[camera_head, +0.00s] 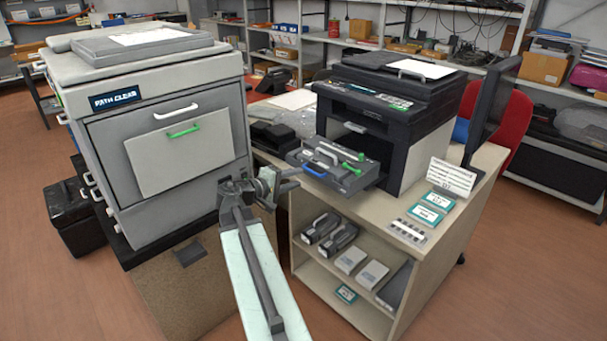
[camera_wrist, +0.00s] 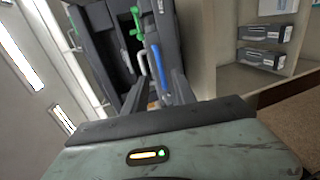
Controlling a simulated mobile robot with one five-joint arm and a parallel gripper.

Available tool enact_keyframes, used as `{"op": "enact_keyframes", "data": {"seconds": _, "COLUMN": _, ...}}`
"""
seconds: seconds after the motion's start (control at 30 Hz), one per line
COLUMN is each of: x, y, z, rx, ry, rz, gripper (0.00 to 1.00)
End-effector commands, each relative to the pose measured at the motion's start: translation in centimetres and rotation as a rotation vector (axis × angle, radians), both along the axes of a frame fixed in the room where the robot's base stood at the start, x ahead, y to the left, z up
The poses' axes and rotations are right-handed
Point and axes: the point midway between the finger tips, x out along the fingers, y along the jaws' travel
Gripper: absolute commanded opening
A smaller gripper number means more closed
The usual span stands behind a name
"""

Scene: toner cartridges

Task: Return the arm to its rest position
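My arm reaches up from the bottom middle of the head view, and my gripper (camera_head: 291,180) is at its far end, just left of the pulled-out printer tray (camera_head: 345,183). In the wrist view the two dark fingers of my gripper (camera_wrist: 160,94) stand apart with a gap between them, and nothing shows held. The blue handle (camera_wrist: 157,68) of the tray shows beyond the gap; it also shows in the head view (camera_head: 313,172). Whether the fingers touch it, I cannot tell. A green handle (camera_wrist: 136,25) lies farther off on the tray.
A large grey machine (camera_head: 165,130) with a "PATH CLEAR" label stands left of my arm. The black printer (camera_head: 390,115) sits on a beige cabinet (camera_head: 440,240) at right, with cartridges (camera_head: 340,238) on its shelf. Floor is open at lower right.

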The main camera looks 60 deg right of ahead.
Motion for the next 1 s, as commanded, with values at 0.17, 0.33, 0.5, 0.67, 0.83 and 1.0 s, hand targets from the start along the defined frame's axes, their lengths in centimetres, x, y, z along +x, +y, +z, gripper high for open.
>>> {"op": "enact_keyframes", "data": {"seconds": 0.17, "x": 0.1, "y": 0.6, "z": 0.1, "rx": 0.000, "ry": 0.000, "rz": 0.000, "gripper": 0.32}}
{"op": "enact_keyframes", "data": {"seconds": 0.33, "x": 0.1, "y": 0.6, "z": 0.1, "rx": 0.000, "ry": 0.000, "rz": 0.000, "gripper": 0.32}}
{"op": "enact_keyframes", "data": {"seconds": 0.5, "x": 0.1, "y": 0.6, "z": 0.1, "rx": 0.000, "ry": 0.000, "rz": 0.000, "gripper": 0.32}}
{"op": "enact_keyframes", "data": {"seconds": 0.67, "x": 2.4, "y": 2.4, "z": 0.1, "rx": 0.000, "ry": 0.000, "rz": 0.043, "gripper": 0.32}}
{"op": "enact_keyframes", "data": {"seconds": 0.83, "x": 10.9, "y": 11.6, "z": -1.3, "rx": 0.058, "ry": -0.029, "rz": 0.225, "gripper": 0.32}}
{"op": "enact_keyframes", "data": {"seconds": 1.0, "x": 16.0, "y": 24.3, "z": -7.6, "rx": 0.346, "ry": -0.123, "rz": 0.339, "gripper": 0.32}}
